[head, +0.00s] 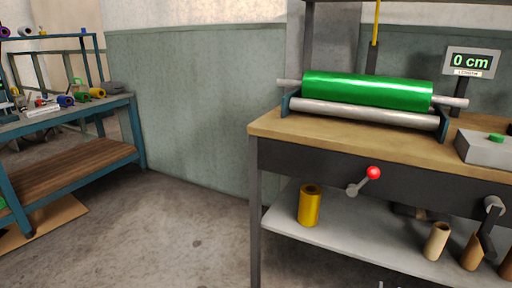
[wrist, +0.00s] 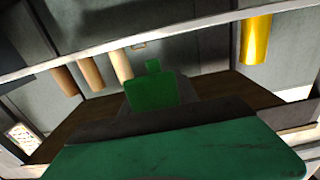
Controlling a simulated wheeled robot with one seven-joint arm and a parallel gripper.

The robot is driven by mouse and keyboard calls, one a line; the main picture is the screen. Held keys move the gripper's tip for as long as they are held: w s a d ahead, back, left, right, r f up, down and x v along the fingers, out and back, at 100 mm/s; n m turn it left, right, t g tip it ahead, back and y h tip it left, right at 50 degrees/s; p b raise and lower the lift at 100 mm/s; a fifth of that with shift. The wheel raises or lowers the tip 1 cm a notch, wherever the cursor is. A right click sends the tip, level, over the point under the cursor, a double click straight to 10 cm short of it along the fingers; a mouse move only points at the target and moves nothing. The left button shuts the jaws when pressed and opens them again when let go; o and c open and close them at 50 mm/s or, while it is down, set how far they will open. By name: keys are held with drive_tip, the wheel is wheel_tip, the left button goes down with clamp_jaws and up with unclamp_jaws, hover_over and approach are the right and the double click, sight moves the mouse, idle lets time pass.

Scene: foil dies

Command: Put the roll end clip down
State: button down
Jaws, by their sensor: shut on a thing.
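In the wrist view a bright green piece with a small nub on its far end, which I take for the roll end clip (wrist: 150,92), sits at the middle. My gripper (wrist: 152,104) is shut on it, with dark parts close around its near end. The fingertips are hard to tell apart. A wide dark green surface fills the bottom of that view; I cannot tell what it is. The head view does not clearly show my gripper or the clip. There a green roll (head: 366,91) lies across rollers on the wooden bench (head: 262,125).
A gold roll (head: 309,206) and several cardboard tubes (head: 436,241) stand on the bench's lower shelf (head: 345,240). A red-knobbed lever (head: 373,173) sticks out in front. A display (head: 471,62) reads 0 cm. A blue-framed bench (head: 75,110) stands left; the floor between is clear.

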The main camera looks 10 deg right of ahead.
drive_tip(key=w+a+r+n+t+y+p, duration=0.1)
drive_tip(key=w+a+r+n+t+y, duration=0.2)
drive_tip(key=a+r, duration=0.35)
drive_tip(key=w+a+r+n+y, duration=0.3)
drive_tip(key=w+a+r+y, duration=0.25)
drive_tip(key=r, duration=0.25)
drive_tip(key=a+r+n+y+p, duration=0.1)
drive_tip(key=a+r+n+y, duration=0.15)
drive_tip(key=a+r, duration=0.4)
drive_tip(key=a+r+n+y, duration=0.2)
drive_tip(key=a+r+y, duration=0.15)
drive_tip(key=a, duration=0.55)
drive_tip(key=w+r+p, duration=0.1)
drive_tip(key=r+p, duration=1.1)
drive_tip(key=p, duration=0.7)
drive_tip(key=w+r+p, duration=0.2)
drive_tip(key=r+p, duration=1)
drive_tip(key=p, duration=0.7)
drive_tip(key=shift+w+r+g+y, duration=0.3)
drive_tip(key=shift+r+g+y, duration=0.05)
drive_tip(key=shift+g, duration=0.05)
